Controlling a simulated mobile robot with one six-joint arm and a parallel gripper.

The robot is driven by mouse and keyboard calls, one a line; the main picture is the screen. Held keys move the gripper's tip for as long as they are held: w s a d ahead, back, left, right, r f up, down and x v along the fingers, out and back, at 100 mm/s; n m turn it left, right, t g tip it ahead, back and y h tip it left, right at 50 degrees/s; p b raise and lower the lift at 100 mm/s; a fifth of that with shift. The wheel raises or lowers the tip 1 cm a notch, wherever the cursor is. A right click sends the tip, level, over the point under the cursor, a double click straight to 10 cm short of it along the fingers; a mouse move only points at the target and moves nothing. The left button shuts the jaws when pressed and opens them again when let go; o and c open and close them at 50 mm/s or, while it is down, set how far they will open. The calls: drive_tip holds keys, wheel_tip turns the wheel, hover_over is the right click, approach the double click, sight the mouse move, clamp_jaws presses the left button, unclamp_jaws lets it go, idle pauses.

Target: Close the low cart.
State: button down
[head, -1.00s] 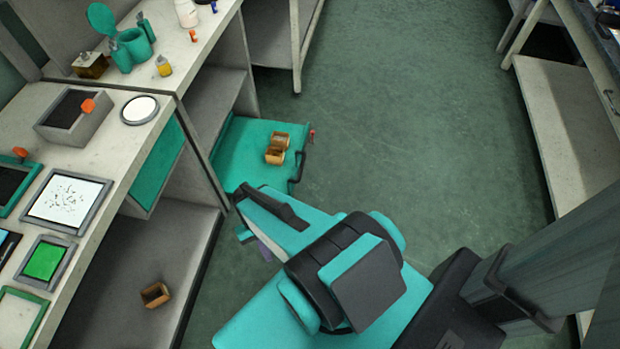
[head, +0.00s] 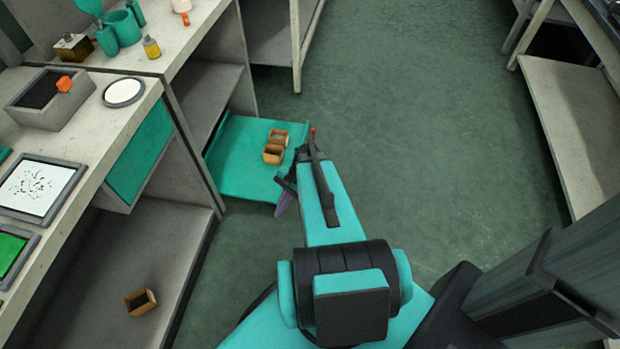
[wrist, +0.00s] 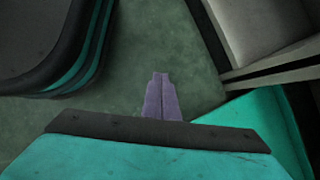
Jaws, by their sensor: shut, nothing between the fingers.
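The low cart (head: 235,180) is a teal tray low over the floor, sticking out from under the bench. Two small brown boxes (head: 274,152) stand on it near its outer side. My arm hides much of its outer edge and the handle there. My gripper (head: 280,212), with purple fingers, points down beside the cart's near outer corner in the head view. In the wrist view its fingers (wrist: 161,77) are together and empty over bare floor, with the teal cart (wrist: 258,112) to their right.
The bench (head: 135,82) on the left carries several trays and bottles. A brown box (head: 141,302) lies on its lower shelf. A teal drawer front (head: 146,160) hangs under the top. Another shelf unit (head: 570,125) stands at right. The green floor between is clear.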

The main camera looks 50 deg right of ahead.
drive_tip(key=s+d+m+t+b, duration=0.1)
drive_tip(key=d+m+t+b, duration=0.1)
drive_tip(key=d, duration=0.7)
drive_tip(key=s+d+m+t+h+b, duration=0.1)
drive_tip(key=s+d+m+t+b, duration=0.1)
drive_tip(key=d+m, duration=0.4)
drive_tip(key=s+d+m+t+b, duration=0.1)
drive_tip(key=d+m+t+b, duration=0.3)
drive_tip(key=d, duration=0.8)
drive_tip(key=shift+s+d+r+b, duration=0.15)
drive_tip(key=shift+s+r+b, duration=0.25)
drive_tip(key=shift+b, duration=0.5)
drive_tip(key=shift+w, duration=0.15)
drive_tip(key=w+r+b+x, duration=0.1)
drive_tip(key=b+x, duration=0.3)
drive_tip(key=x, duration=0.8)
drive_tip(key=shift+w+a+r+b, duration=0.35)
drive_tip(key=shift+w+a+r, duration=0.05)
drive_tip(key=shift+w+a, duration=0.15)
drive_tip(key=shift+s, duration=0.1)
